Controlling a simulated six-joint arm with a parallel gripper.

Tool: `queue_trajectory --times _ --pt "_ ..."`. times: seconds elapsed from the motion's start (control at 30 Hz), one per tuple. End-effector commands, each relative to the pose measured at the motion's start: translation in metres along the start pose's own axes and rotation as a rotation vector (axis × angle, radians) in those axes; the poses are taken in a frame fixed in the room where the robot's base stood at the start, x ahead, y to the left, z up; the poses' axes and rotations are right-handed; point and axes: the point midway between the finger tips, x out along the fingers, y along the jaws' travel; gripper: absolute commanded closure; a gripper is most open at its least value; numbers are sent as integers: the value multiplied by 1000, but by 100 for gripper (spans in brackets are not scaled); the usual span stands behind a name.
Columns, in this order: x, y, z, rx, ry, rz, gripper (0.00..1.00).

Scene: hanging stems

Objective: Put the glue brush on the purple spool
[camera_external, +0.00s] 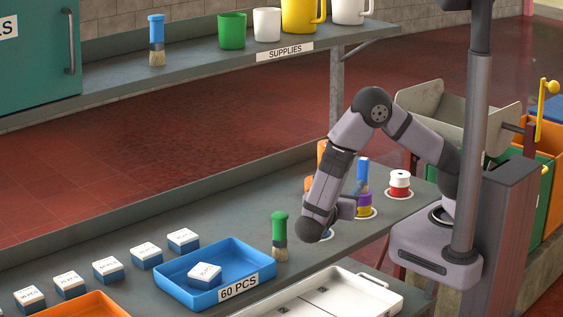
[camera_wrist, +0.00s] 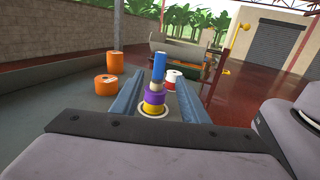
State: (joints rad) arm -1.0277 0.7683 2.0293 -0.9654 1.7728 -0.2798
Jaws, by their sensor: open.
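A glue brush with a blue handle (camera_external: 362,172) stands upright on the purple spool (camera_external: 362,200), which sits on a yellow spool (camera_external: 363,212). In the wrist view the blue brush (camera_wrist: 159,67) and the purple spool (camera_wrist: 154,98) stand in line between my fingers. My gripper (camera_wrist: 160,80) is open, with one finger on each side of the stack and a visible gap to both. In the external view my gripper (camera_external: 349,207) is low beside the stack, on its left.
A red-and-white spool (camera_external: 399,184) stands right of the stack. Orange spools (camera_wrist: 108,88) stand to the left in the wrist view. A green brush (camera_external: 279,237), a blue tray (camera_external: 178,291) and a white tray (camera_external: 370,283) are on the bench. Another blue brush (camera_external: 156,40) stands on the shelf.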

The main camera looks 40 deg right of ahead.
Motion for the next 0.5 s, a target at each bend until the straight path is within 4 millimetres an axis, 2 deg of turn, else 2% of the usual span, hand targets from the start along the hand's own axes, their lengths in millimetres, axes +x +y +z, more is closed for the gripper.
queue_trajectory --times 0.27,0.37,0.5 --pt "-4 -1 0 2 10 -11 59" --pt "7 -9 -3 16 55 -62 59" --pt "36 -37 -16 80 208 -238 59"
